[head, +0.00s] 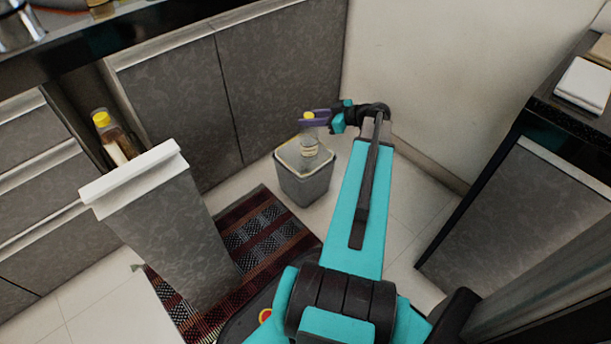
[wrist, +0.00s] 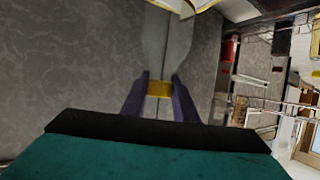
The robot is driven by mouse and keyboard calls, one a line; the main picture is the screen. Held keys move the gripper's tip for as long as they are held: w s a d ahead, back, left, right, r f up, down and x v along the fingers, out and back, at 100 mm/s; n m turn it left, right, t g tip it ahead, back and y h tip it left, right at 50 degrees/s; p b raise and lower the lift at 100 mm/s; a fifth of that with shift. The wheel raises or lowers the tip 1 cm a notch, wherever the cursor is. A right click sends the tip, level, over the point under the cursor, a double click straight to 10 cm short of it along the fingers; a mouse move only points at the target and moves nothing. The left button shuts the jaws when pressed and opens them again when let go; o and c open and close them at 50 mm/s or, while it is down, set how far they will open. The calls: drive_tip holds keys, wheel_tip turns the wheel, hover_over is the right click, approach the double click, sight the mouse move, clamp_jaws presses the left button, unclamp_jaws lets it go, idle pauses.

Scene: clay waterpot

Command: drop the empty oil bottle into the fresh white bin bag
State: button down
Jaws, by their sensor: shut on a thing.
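The oil bottle (head: 309,138) is clear with a yellow cap and hangs upright in the head view. My gripper (head: 312,120) is shut on its yellow cap. In the wrist view my two purple fingers (wrist: 160,92) grip the cap (wrist: 160,88) from both sides. The bottle is over a small grey bin (head: 304,186) lined with a pale bag (head: 288,156). The bottle's lower end overlaps the bin opening. I cannot tell how far its base is inside. In the wrist view the clear bottle body shows only faintly beyond the cap.
A pulled-out cabinet unit (head: 160,225) stands at left, with another yellow-capped bottle (head: 110,135) in it. Cabinet doors (head: 230,85) are behind the bin. A patterned rug (head: 262,232) lies in front. A dark counter (head: 560,110) stands at right. Tiled floor is clear right of the bin.

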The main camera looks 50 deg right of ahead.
sight(316, 130)
drive_tip(key=shift+f+b, duration=0.4)
drive_tip(key=shift+f, duration=2.55)
drive_tip(key=c, duration=1.3)
unclamp_jaws()
drive_tip(key=shift+c, duration=0.2)
drive_tip(key=p+v, duration=0.3)
drive_tip(key=v, duration=1)
drive_tip(key=shift+s+p, duration=0.4)
drive_tip(key=shift+d+r, duration=0.1)
drive_tip(key=shift+d, duration=0.05)
